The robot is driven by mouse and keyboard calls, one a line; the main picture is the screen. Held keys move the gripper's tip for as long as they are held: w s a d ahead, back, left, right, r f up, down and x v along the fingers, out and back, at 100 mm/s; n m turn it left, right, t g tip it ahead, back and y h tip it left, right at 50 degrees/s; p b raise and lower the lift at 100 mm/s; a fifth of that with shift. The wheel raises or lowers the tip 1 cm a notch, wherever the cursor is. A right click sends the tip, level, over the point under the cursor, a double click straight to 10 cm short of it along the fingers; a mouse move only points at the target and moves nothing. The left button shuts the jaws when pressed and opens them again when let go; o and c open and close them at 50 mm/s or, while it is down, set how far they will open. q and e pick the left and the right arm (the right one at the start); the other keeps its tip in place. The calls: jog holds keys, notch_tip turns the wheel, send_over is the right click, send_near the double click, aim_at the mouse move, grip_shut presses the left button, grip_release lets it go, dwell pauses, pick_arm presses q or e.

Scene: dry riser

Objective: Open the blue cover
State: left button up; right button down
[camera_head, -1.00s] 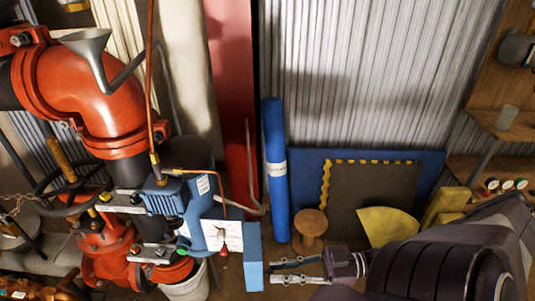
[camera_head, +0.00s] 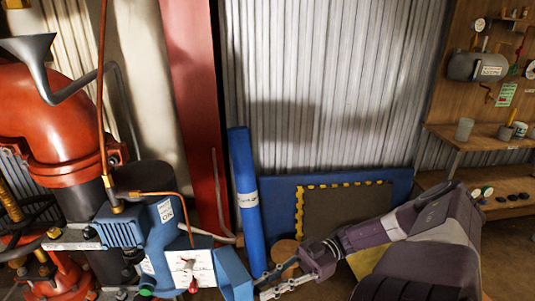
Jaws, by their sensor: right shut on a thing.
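The blue cover (camera_head: 234,276) is a flat blue panel at the bottom centre, at the right side of the blue box (camera_head: 178,245). It stands at an angle to the white face (camera_head: 187,267) of that box, which carries a red-tipped knob (camera_head: 193,284). My right gripper (camera_head: 263,287) comes in from the right. Its two fingers are at the cover's right edge and shut on it. The exact contact is small and hard to see. My left gripper is not in view.
Large red pipework (camera_head: 60,115) fills the left. A blue roll (camera_head: 245,200) leans behind the cover, and a round wooden stool (camera_head: 284,252) stands behind my gripper. A dark panel with a yellow edge (camera_head: 345,213) leans at the back. Shelves (camera_head: 485,140) stand at right.

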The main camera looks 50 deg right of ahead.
jog(key=c, duration=1.8)
grip_release()
jog(key=shift+w, duration=0.1)
jog(key=shift+c, duration=0.2)
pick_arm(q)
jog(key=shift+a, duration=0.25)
pick_arm(e)
jog(key=v, duration=1.2)
